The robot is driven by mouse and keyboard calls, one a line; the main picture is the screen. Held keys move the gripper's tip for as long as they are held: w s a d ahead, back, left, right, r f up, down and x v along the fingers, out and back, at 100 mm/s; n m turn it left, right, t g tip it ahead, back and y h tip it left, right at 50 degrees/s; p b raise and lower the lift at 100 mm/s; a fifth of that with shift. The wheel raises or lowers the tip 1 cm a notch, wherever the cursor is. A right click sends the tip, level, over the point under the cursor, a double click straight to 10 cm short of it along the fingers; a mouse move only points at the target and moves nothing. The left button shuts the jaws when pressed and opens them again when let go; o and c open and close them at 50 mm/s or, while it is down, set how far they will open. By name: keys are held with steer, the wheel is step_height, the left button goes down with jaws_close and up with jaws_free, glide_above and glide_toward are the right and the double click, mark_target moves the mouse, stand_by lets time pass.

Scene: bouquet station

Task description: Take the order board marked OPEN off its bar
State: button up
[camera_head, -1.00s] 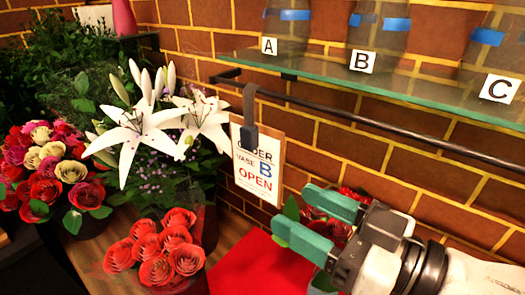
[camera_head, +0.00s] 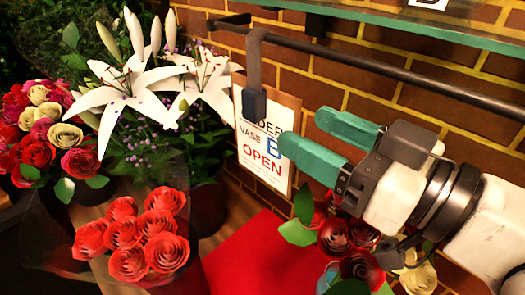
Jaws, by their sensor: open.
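The order board (camera_head: 266,165) is a white sheet on a brown backing, with "ORDER", "VASE B" in blue and "OPEN" in red. It hangs in front of the brick wall from a dark hook (camera_head: 254,75) on the dark bar (camera_head: 370,65). The hook's lower block covers part of the board's top left. My gripper (camera_head: 328,142) has green-teal fingers pointing left, spread apart with nothing between them. The near fingertip overlaps the board's right edge in the picture; I cannot tell whether it touches.
A glass shelf (camera_head: 430,30) runs above the bar, with one label cut off at the top. White lilies (camera_head: 130,95) stand left of the board. Red roses (camera_head: 140,235) are below left, and more roses (camera_head: 345,240) sit under my gripper. A red surface (camera_head: 245,255) lies below the board.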

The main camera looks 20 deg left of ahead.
mark_target(263, 112)
steer(key=shift+p+x, duration=1.35)
steer(key=shift+x, duration=2.8)
steer(key=shift+s+f, duration=0.1)
steer(key=shift+f, duration=0.1)
jaws_close()
